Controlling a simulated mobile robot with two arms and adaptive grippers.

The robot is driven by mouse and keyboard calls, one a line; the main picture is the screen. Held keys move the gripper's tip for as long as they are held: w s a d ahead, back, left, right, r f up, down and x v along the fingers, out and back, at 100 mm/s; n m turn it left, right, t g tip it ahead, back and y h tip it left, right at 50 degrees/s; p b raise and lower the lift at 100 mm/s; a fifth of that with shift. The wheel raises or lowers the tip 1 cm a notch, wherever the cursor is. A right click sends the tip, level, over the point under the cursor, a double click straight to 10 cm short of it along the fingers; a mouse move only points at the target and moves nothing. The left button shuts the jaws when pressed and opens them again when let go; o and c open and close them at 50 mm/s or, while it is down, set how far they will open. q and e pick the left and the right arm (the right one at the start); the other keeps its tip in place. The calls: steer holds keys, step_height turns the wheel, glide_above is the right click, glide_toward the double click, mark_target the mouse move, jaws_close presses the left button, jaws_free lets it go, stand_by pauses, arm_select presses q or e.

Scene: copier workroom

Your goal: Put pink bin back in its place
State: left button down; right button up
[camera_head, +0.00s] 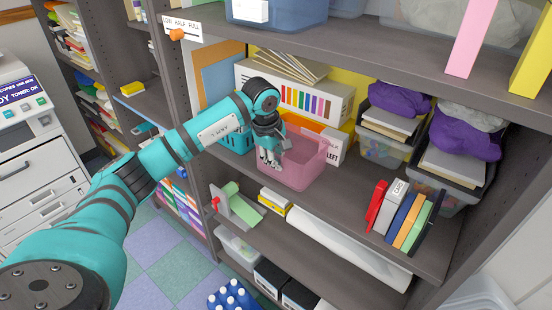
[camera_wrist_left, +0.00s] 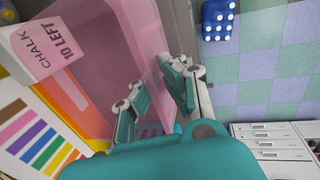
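The pink bin (camera_head: 305,165) is see-through and sits upright on the middle shelf (camera_head: 335,205) of the rack. A white label reading "CHALK 10 LEFT" (camera_wrist_left: 48,45) is at its far side. My left gripper (camera_head: 268,158) is at the bin's left wall, pointing down. In the left wrist view the fingers (camera_wrist_left: 157,97) stand apart, with the pink wall (camera_wrist_left: 152,45) running between them. A gap shows between the fingers, so they do not look closed on the wall. My right gripper is in neither view.
Behind the bin stands a white box with coloured stripes (camera_head: 297,95); a teal basket (camera_head: 236,140) is at its left. Clear bins with purple cloth (camera_head: 396,102) and upright folders (camera_head: 405,215) are to the right. The upper shelf (camera_head: 350,45) hangs above.

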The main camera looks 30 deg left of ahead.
arm_select(q)
steer(key=shift+f+b, duration=0.3)
stand_by(0.4)
steer(key=c, duration=1.1)
jaws_free()
steer(key=v, duration=1.2)
